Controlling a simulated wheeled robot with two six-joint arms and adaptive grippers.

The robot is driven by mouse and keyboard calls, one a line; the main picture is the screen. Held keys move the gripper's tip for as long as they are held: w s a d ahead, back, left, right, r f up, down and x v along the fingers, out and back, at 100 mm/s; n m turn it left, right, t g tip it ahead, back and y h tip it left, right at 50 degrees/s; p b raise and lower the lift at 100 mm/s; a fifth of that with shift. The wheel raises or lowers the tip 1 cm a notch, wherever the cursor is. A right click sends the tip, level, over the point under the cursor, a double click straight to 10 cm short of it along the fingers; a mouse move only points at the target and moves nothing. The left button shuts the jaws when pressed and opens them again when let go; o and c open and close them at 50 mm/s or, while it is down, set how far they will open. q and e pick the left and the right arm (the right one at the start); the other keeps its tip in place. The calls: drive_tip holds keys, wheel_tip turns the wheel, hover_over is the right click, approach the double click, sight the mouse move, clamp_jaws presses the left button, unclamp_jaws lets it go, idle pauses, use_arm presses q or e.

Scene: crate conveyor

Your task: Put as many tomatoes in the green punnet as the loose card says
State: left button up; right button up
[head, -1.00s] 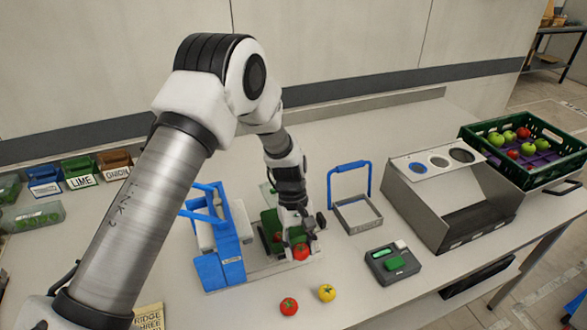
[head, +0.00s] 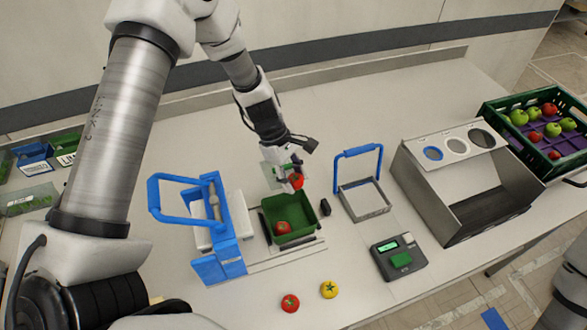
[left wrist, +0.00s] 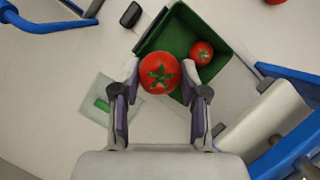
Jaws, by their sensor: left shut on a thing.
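My left gripper (head: 291,176) is shut on a red tomato (head: 296,181), raised by the back edge of the green punnet (head: 301,235). In the left wrist view, the gripper (left wrist: 160,80) has its fingers on both sides of the held tomato (left wrist: 158,72), which overlaps the rim of the punnet (left wrist: 164,32). One red tomato (head: 282,228) lies inside the punnet. A red tomato (head: 290,303) and a yellow tomato (head: 329,289) lie on the table in front. A yellowish card (head: 156,301) is mostly hidden at the lower left; its writing is unreadable now. My right gripper is out of view.
A blue-handled device (head: 228,262) stands left of the punnet. A blue-handled frame (head: 364,200), a grey device with a green button (head: 399,258) and a metal bin (head: 470,190) stand right. A green crate (head: 520,160) holds several red and green fruits.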

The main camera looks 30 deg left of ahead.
use_arm(q)
drive_tip(key=f+b, duration=0.2)
drive_tip(key=shift+s+d+f, duration=0.2)
drive_tip(key=shift+s+f, duration=0.15)
drive_tip(key=f+b, duration=0.2)
drive_tip(key=w+f+b, duration=0.1)
drive_tip(key=f, duration=0.1)
drive_tip(key=shift+w+a, duration=0.1)
drive_tip(key=shift+a, duration=0.2)
drive_tip(key=shift+f+b, duration=0.35)
drive_tip(key=shift+f, duration=0.05)
drive_tip(key=shift+s+d+f, duration=0.1)
drive_tip(key=shift+s, duration=0.25)
drive_tip(key=shift+d, duration=0.1)
